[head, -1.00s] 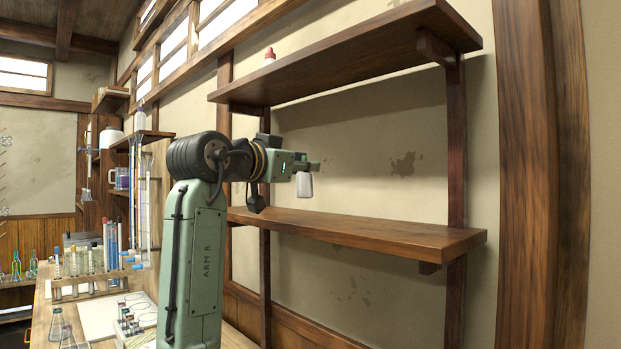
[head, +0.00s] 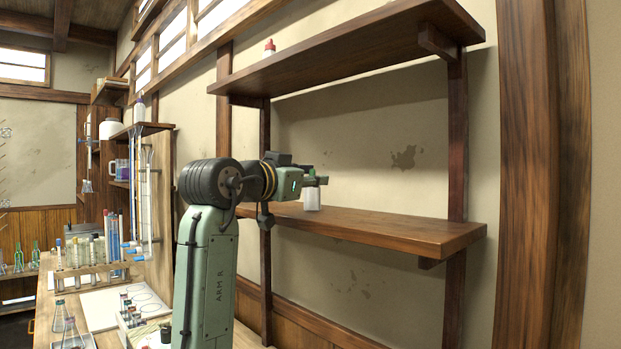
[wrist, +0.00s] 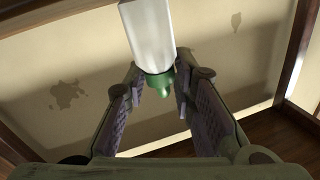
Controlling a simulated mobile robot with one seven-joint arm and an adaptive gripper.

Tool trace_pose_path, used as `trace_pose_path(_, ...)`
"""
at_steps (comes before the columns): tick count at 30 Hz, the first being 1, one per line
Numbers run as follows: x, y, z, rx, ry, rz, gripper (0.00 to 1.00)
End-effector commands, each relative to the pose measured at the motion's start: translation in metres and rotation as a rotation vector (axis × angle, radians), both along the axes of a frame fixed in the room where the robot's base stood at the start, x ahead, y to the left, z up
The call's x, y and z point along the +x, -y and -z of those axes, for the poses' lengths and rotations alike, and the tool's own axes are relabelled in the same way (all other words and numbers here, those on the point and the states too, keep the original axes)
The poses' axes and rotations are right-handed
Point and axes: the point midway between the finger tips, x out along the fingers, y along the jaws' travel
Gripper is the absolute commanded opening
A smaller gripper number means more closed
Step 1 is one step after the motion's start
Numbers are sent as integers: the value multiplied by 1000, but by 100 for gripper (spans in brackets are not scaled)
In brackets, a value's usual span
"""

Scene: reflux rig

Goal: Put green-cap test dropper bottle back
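The green-cap dropper bottle (head: 312,199) has a white body and a green cap. It is upright at the lower wooden shelf (head: 400,231), near the shelf's left part. Its base is at or just above the board; I cannot tell which. My gripper (head: 316,181) is shut on the bottle by its green cap. In the wrist view, the white body (wrist: 152,35) shows beyond the fingertips. The green cap (wrist: 159,84) lies between the two fingers of my gripper (wrist: 160,88).
The upper shelf (head: 350,48) overhangs, with a red-capped bottle (head: 269,48) at its left end. The lower shelf is bare to the right of the bottle. A bench at left holds a rack of tubes (head: 90,270) and flasks (head: 70,332).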

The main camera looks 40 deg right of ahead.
Motion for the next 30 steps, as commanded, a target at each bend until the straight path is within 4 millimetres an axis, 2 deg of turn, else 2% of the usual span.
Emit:
trace_pose_path(6,0,0,0,0,0,0,40)
trace_pose_path(17,0,0,-5,0,0,0,41)
trace_pose_path(22,-7,-24,0,-3,2,-1,41)
trace_pose_path(30,-25,-79,0,-1,2,-2,41)
